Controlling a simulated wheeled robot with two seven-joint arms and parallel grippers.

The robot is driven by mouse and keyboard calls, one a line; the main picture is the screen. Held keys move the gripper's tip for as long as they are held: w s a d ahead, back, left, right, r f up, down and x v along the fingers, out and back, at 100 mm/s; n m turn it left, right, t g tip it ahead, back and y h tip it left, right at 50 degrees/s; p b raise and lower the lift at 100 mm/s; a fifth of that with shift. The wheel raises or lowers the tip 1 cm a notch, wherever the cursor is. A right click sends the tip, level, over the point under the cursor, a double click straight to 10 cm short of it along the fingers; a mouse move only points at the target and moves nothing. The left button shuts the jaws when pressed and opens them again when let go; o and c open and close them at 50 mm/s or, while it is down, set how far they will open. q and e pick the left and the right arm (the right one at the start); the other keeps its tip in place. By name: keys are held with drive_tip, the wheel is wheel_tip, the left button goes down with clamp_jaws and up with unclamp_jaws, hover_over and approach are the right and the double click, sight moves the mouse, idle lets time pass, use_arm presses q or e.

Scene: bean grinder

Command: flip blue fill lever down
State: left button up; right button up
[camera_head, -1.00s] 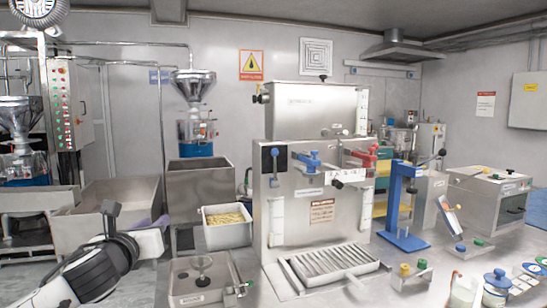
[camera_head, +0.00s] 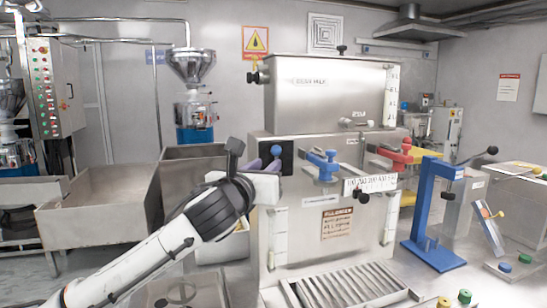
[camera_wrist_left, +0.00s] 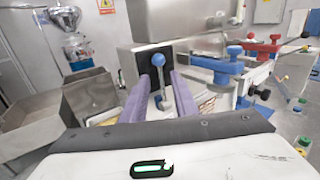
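A lever with a blue ball knob (camera_head: 276,151) sits on a black plate on the steel machine's front, left of a blue valve handle (camera_head: 323,161). In the left wrist view the knob (camera_wrist_left: 158,60) is at the top of its grey stem, so the lever points up. My left gripper (camera_head: 268,163) is at the lever. The wrist view shows its two purple fingers (camera_wrist_left: 161,96) apart, one on each side of the stem, with gaps visible. In the head view my gripper hides the lower stem. My right gripper is not in view.
A red valve handle (camera_head: 395,155) and a blue stand press (camera_head: 431,215) are to the right. A slatted drip tray (camera_head: 345,287) lies below the machine's front. A steel bin (camera_head: 98,207) stands at left. The blue valve handle (camera_wrist_left: 222,68) is close right of my fingers.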

sight(276, 157)
use_arm(q)
drive_tip(key=shift+w+d+p, duration=0.15)
drive_tip(key=shift+w+d, duration=0.05)
drive_tip(key=shift+w, duration=0.95)
drive_tip(key=shift+w+d+p, duration=0.15)
drive_tip(key=shift+w+d, duration=0.05)
drive_tip(key=shift+w, duration=0.9)
drive_tip(key=shift+w+d+p, duration=0.15)
drive_tip(key=shift+w+d, duration=0.05)
drive_tip(key=shift+w, duration=0.95)
drive_tip(key=shift+c, duration=0.6)
drive_tip(key=shift+f, duration=0.1)
clamp_jaws()
